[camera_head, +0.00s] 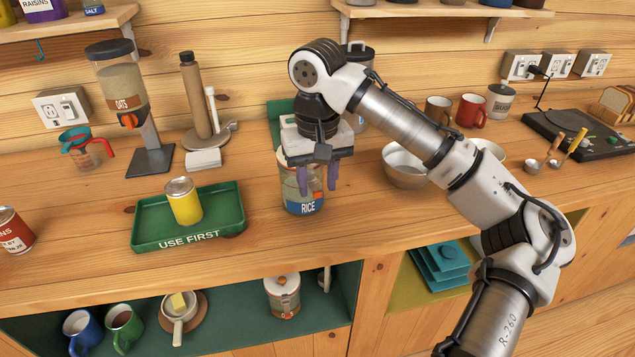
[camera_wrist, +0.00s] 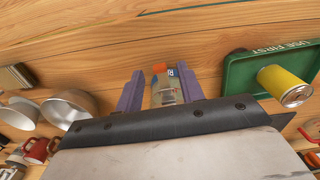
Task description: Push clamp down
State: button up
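The glass jar labelled RICE (camera_head: 304,208) stands upright on the wooden counter, just right of the green tray. My gripper (camera_head: 318,186) is over and in front of it, pointing down, and covers the jar's top and any clamp in the head view. In the wrist view, the jar (camera_wrist: 164,92) shows between the two purple fingers of my gripper (camera_wrist: 161,88). The fingers are spread apart, with nothing held. An orange piece (camera_wrist: 160,68) shows at the jar's end; I cannot tell whether it is the clamp. Contact between fingers and jar is unclear.
A green USE FIRST tray (camera_head: 148,240) holds a yellow can (camera_head: 183,201). An oats dispenser (camera_head: 120,90) and a paper towel holder (camera_head: 200,100) stand at the back left. Metal bowls (camera_head: 405,168) are to the right. The front counter edge is clear below the jar.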

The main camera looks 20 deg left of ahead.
jog(key=shift+f, duration=0.65)
grip_shut()
